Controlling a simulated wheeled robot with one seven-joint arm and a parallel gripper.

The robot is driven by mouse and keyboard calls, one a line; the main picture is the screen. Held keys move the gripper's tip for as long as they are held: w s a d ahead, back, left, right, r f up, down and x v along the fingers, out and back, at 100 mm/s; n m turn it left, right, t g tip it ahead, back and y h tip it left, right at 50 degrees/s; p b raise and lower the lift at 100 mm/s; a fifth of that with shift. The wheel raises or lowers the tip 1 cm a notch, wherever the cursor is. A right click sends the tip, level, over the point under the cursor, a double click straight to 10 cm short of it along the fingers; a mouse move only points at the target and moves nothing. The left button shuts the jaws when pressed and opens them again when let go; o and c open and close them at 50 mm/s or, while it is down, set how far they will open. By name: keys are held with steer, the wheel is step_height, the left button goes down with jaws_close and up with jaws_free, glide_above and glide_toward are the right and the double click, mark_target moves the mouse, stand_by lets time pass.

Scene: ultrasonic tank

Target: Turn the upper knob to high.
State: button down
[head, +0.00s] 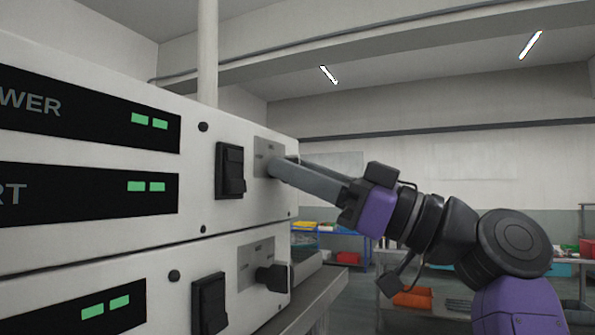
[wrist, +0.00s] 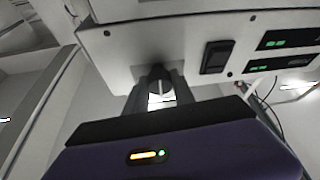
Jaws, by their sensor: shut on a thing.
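The upper knob (wrist: 157,72) is a dark knob on the white front panel of the upper unit (head: 247,200). In the wrist view it sits between my two fingers. My gripper (head: 275,168) reaches in from the right and is shut on it. In the head view the fingers hide the knob, so its pointing direction cannot be read there. Part of its grey label plate (head: 265,150) shows behind the fingertips, with print too small to read.
A lower unit has its own black knob (head: 271,278) and rocker switch (head: 209,304) beneath. The upper rocker switch (head: 230,170) is just left of my fingers. Black displays (head: 85,190) with green bars are at the left. Benches with bins stand behind my arm.

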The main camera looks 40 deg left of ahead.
steer(key=m+t, duration=0.2)
steer(key=m, duration=0.2)
steer(key=shift+y, duration=0.4)
steer(key=m+t, duration=0.1)
steer(key=m, duration=0.1)
steer(key=m+t+p, duration=0.1)
steer(key=m+t, duration=0.1)
steer(key=m, duration=0.1)
steer(key=shift+r+m, duration=0.1)
steer(key=shift+m, duration=0.2)
steer(key=m+t+p, duration=0.2)
steer(key=m, duration=0.2)
steer(key=shift+r+h+p, duration=0.1)
steer(key=shift+h+p, duration=0.2)
steer(key=shift+p, duration=0.05)
steer(key=shift+m+t+h+p, duration=0.3)
steer(key=shift+m+t+p, duration=0.55)
steer(key=shift+m, duration=0.75)
steer(key=shift+f, duration=0.25)
steer(key=c, duration=1.1)
jaws_free()
steer(key=shift+o, duration=0.2)
